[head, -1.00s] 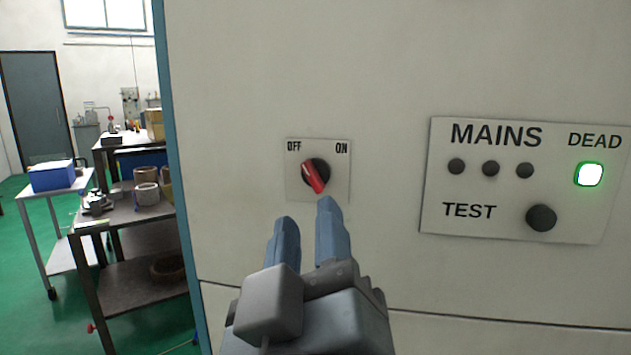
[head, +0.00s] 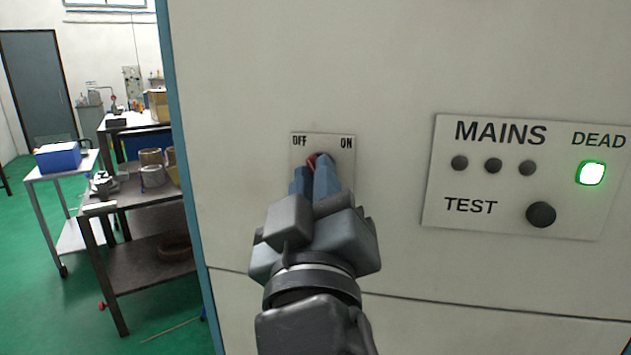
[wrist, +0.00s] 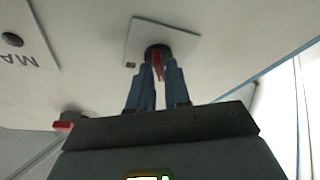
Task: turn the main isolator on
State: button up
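The isolator switch is a red handle (head: 311,160) on a dark round base, on a pale plate (head: 345,155) marked OFF at left and ON at right. The visible top of the handle leans toward the OFF side. My gripper (head: 314,178) is at the switch and hides most of it in the head view. In the wrist view, the red handle (wrist: 158,62) sits between the two blue fingers of my gripper (wrist: 160,82), one on each side and close against it. The gripper looks shut on the handle.
The pale cabinet face (head: 240,80) fills the middle. Right of the switch is a MAINS panel (head: 520,190) with dark lamps, a black TEST button (head: 541,214) and a lit DEAD lamp (head: 591,173). A bench and trolley (head: 45,178) stand at left.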

grip_shut()
jog(key=shift+f+b, duration=0.15)
jog(key=shift+b, duration=0.4)
jog(key=m+h+b, duration=0.3)
jog(key=m+b, duration=0.2)
jog(key=b, duration=0.2)
jog(key=m+g+h+b, duration=0.1)
jog(key=m+h+b, duration=0.1)
jog(key=m+b, duration=0.4)
jog(key=m+h+b, duration=0.3)
jog(key=m+b, duration=0.3)
jog(key=b, duration=0.3)
jog(key=shift+a+g+h+b, duration=0.3)
jog(key=shift+b, duration=0.1)
jog(key=shift+m, duration=0.4)
jog(key=shift+o, duration=1.9)
grip_release()
